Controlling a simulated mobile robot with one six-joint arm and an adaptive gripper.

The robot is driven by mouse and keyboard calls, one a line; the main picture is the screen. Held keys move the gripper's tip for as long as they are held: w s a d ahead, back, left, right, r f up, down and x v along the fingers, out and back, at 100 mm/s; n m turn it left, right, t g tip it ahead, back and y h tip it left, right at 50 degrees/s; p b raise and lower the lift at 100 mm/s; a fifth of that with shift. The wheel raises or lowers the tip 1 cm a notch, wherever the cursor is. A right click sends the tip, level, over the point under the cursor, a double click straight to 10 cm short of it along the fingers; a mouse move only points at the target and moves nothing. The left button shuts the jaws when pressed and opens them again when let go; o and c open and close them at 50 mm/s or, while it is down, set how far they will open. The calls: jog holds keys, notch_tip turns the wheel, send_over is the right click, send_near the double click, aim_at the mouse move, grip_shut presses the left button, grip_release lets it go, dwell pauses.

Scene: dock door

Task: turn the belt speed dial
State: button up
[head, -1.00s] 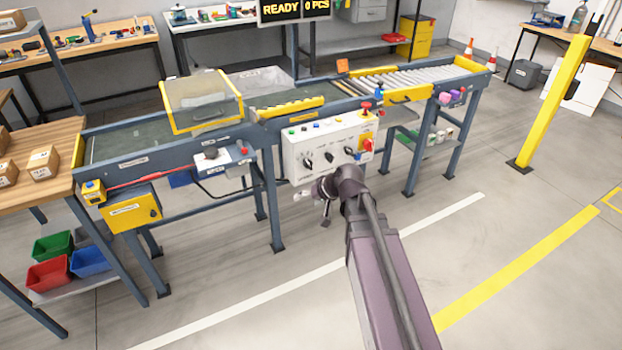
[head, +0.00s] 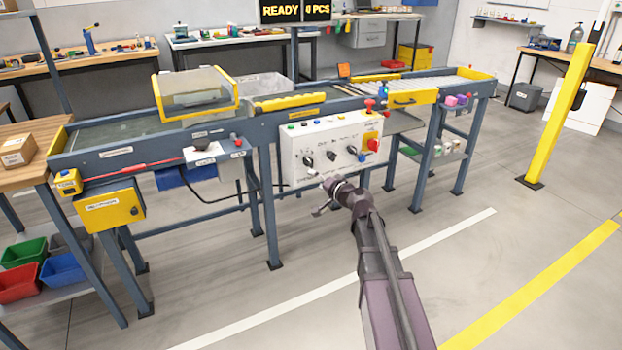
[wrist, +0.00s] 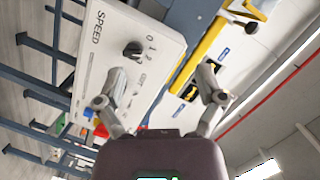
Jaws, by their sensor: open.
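The belt speed dial appears to be the leftmost dark knob (head: 308,161) on the white control panel (head: 290,150) at the front of the conveyor. In the wrist view a dark dial (wrist: 133,50) sits near the panel's end, with 0, 1, 2 marks and the word SPEED on the panel face. My gripper (head: 326,182) is in front of the panel's lower edge, below the dials. In the wrist view my gripper (wrist: 160,72) is open and empty. Its left finger overlaps the panel below the dial, its right finger lies beyond the panel's edge. Contact cannot be told.
Two more dark knobs (head: 342,153) and a red switch on a yellow plate (head: 371,140) share the panel. A yellow box (head: 110,207) hangs at the conveyor's left. A yellow post (head: 560,110) stands at the right. The floor in front is clear.

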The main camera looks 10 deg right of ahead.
aim_at(311, 165)
jog(key=w+d+f+m+t+h+b, duration=0.2)
jog(key=w+d+f+m+t+b, duration=0.1)
jog(key=w+d+f+b, duration=0.1)
jog(key=shift+d+m+b, duration=0.4)
jog(key=shift+d+b, duration=0.15)
jog(key=shift+b, duration=0.2)
jog(key=shift+f, duration=0.1)
jog(key=x, duration=1.3)
jog(key=shift+w+f, duration=0.1)
jog(key=shift+w, duration=0.25)
jog(key=shift+a, duration=0.1)
jog(key=c, duration=1.2)
